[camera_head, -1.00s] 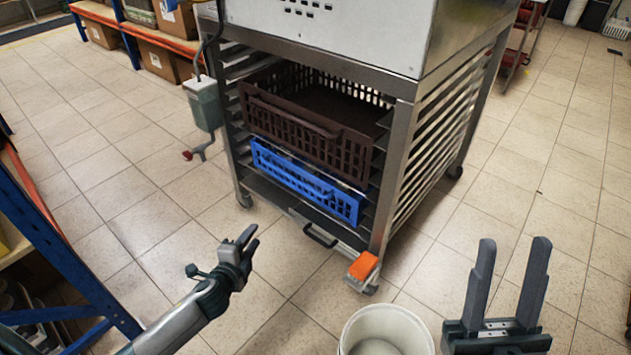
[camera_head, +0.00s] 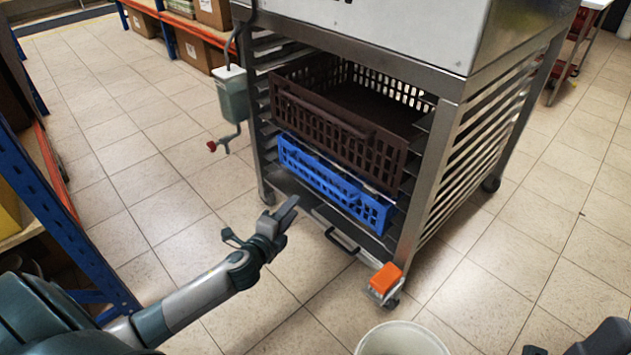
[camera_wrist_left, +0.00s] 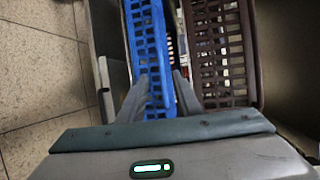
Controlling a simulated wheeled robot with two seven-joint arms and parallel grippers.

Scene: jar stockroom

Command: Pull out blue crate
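The blue crate (camera_head: 335,188) sits on a low level of the metal rack, its front facing me. A dark brown crate (camera_head: 335,125) sits just above it. My left gripper (camera_head: 284,212) is in front of the blue crate's lower left front, apart from it in the head view.
The metal rack (camera_head: 425,200) stands on casters, with an orange pedal (camera_head: 385,278) at its front corner. A black handle (camera_head: 341,241) is below the blue crate. A white bucket (camera_head: 402,342) stands in front. Blue shelving (camera_head: 62,225) is at left. Tiled floor is open between.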

